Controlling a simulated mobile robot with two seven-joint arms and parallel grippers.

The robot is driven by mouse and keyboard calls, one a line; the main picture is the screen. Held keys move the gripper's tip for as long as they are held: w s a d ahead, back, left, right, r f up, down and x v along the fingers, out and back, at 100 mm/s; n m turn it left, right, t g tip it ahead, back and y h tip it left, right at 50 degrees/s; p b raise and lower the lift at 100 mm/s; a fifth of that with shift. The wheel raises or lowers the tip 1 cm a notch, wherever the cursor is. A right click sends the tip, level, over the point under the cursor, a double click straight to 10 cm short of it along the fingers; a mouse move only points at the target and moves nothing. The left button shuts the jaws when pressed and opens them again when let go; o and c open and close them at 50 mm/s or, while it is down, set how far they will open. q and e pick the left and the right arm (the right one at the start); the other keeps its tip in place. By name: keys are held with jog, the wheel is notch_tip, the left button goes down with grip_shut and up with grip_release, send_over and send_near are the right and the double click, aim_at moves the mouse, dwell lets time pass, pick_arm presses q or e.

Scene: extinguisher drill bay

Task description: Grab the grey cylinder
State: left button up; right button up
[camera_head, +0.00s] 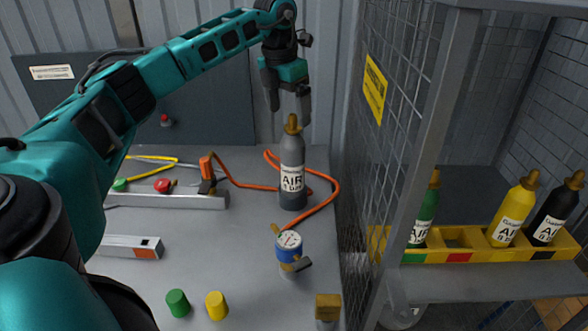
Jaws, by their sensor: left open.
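The grey cylinder (292,172) stands upright on the grey table, with a brass-coloured top and a white label reading AIR. My left gripper (289,118) hangs above it, pointing down, with its two fingers apart. The fingertips are around the height of the cylinder's brass top, one on each side in the picture. I cannot tell whether they touch it. The cylinder's body is in plain view. My right gripper is not in view.
An orange hose (333,190) curls on the table around the cylinder. A blue-and-white gauge (289,248) stands in front. Green (177,303) and yellow (216,306) pegs are nearer. A mesh cage (405,130) stands right, with a rack (465,252) holding green, yellow and black cylinders.

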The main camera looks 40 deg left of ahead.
aim_at(293, 127)
pick_arm(q)
jog(key=f, duration=0.2)
jog(key=w+f, duration=0.1)
jog(key=f, duration=0.4)
jog(key=shift+w+d+f, duration=0.1)
jog(key=shift+w, duration=0.2)
jog(key=shift+c, duration=0.2)
grip_shut()
dwell(0.4)
dwell(0.3)
